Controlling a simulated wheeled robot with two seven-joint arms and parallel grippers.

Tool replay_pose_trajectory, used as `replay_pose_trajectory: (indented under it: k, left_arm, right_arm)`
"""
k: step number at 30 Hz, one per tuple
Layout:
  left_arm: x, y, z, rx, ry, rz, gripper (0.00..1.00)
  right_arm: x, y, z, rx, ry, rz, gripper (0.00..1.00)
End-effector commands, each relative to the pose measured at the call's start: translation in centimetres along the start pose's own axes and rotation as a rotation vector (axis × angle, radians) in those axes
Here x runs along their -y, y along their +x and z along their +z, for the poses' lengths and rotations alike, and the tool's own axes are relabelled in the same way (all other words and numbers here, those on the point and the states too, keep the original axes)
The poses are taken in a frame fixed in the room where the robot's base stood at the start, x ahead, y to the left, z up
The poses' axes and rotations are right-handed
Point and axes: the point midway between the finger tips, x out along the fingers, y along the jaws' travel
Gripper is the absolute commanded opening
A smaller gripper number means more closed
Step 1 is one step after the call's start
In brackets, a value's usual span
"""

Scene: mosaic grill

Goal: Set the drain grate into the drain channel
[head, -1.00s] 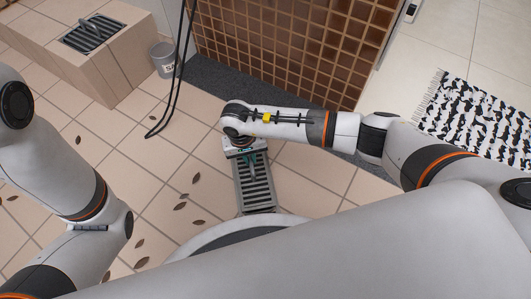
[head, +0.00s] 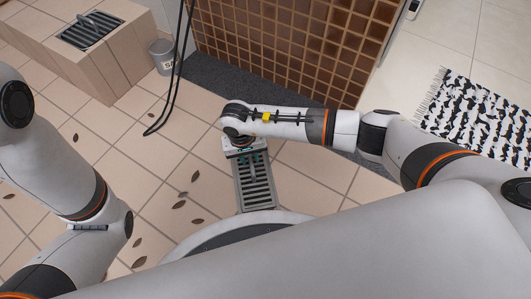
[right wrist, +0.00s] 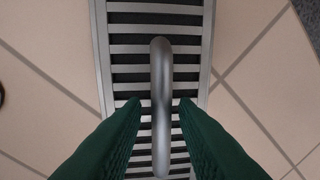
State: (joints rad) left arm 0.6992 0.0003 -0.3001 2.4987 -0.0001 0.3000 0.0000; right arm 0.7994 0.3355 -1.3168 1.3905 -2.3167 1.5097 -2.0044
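A grey slatted drain grate (head: 256,190) lies at floor level below my right gripper, with its far end hidden by the gripper and arm. In the right wrist view, the grate (right wrist: 190,48) has a raised round metal handle (right wrist: 161,85) along its middle and a light metal frame around its slats. I cannot tell whether the grate sits fully inside the drain channel. My right gripper (head: 246,156) is open. Its green fingers (right wrist: 160,103) stand on either side of the handle, with a small gap on both sides. My left gripper is out of view.
A tiled block (head: 112,64) at the upper left holds another slatted grate (head: 90,30) with a handle. A grey bucket (head: 162,56) stands beside it, near hanging dark hoses (head: 176,75). Several leaves (head: 179,204) lie on the tiles. A patterned rug (head: 480,115) lies at right.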

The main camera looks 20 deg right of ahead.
Motion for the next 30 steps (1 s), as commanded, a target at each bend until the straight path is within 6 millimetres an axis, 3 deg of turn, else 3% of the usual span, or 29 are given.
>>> replay_pose_trajectory:
  k: [9,13,24,30]
  left_arm:
    - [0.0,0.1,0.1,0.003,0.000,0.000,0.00]
    - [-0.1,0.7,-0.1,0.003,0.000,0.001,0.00]
    - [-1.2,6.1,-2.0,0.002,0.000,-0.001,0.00]
    - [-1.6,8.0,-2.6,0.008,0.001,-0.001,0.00]
  right_arm:
    - [0.1,0.1,-0.1,-0.002,0.000,-0.003,0.38]
    - [0.4,-0.7,0.0,-0.002,0.003,-0.003,0.38]
    - [3.1,-7.8,0.0,-0.002,0.032,-0.003,0.38]
    - [4.3,-10.6,-0.1,-0.005,0.047,-0.002,0.38]
